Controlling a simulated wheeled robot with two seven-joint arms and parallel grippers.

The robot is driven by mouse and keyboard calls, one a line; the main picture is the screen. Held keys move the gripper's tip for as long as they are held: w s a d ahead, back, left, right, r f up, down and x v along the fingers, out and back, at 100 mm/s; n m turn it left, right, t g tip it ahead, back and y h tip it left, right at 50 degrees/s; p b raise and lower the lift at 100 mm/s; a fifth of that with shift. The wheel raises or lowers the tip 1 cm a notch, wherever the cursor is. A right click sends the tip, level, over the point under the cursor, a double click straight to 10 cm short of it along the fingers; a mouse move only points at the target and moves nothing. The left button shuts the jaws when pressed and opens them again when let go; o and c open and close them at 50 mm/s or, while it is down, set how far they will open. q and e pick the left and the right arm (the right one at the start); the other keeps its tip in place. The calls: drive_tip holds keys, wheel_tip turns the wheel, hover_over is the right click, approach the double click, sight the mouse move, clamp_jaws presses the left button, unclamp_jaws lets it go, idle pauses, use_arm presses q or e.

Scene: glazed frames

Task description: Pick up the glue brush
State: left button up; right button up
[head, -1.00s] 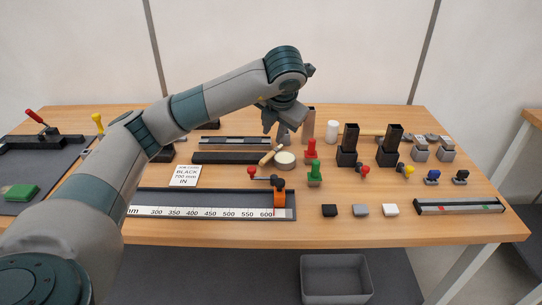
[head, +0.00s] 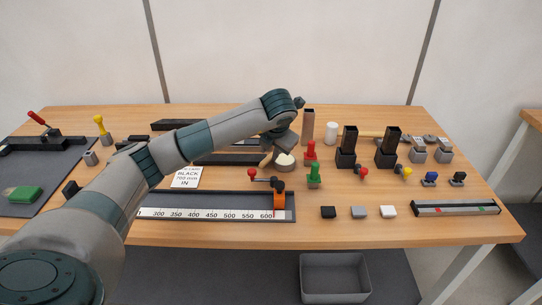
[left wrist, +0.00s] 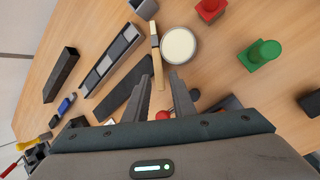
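The glue brush (left wrist: 157,62), with a pale wooden handle, lies beside a round pot of cream-coloured glue (left wrist: 179,45) in the left wrist view. In the head view a short piece of the brush (head: 266,160) shows left of the glue pot (head: 285,160), partly covered by my gripper. My left gripper (left wrist: 161,77) is open. In the wrist view its fingertips lie either side of the handle's near end, without visible contact; the height gap is hard to judge. In the head view the left gripper (head: 277,147) is just above the brush. My right gripper is not in view.
Red (head: 311,151) and green (head: 314,174) knobbed pieces stand right of the pot. An orange stop (head: 279,199) with a red-knobbed lever sits on the ruler fixture in front. Dark bars lie behind and left. Small black, grey and white blocks lie front right.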

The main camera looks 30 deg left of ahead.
sight(266, 159)
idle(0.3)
use_arm(q)
drive_tip(key=shift+a+f+p, duration=0.3)
drive_tip(key=shift+f+p, duration=0.2)
drive_tip(key=shift+p, duration=0.1)
drive_tip(key=p+x, duration=0.1)
drive_tip(key=x, duration=0.2)
drive_tip(key=shift+s+a+p, duration=0.1)
drive_tip(key=shift+s+p, duration=0.05)
drive_tip(key=shift+p, duration=0.15)
drive_tip(key=shift+w+a+f, duration=0.15)
drive_tip(key=shift+w+f, duration=0.1)
drive_tip(key=shift+f, duration=0.3)
clamp_jaws()
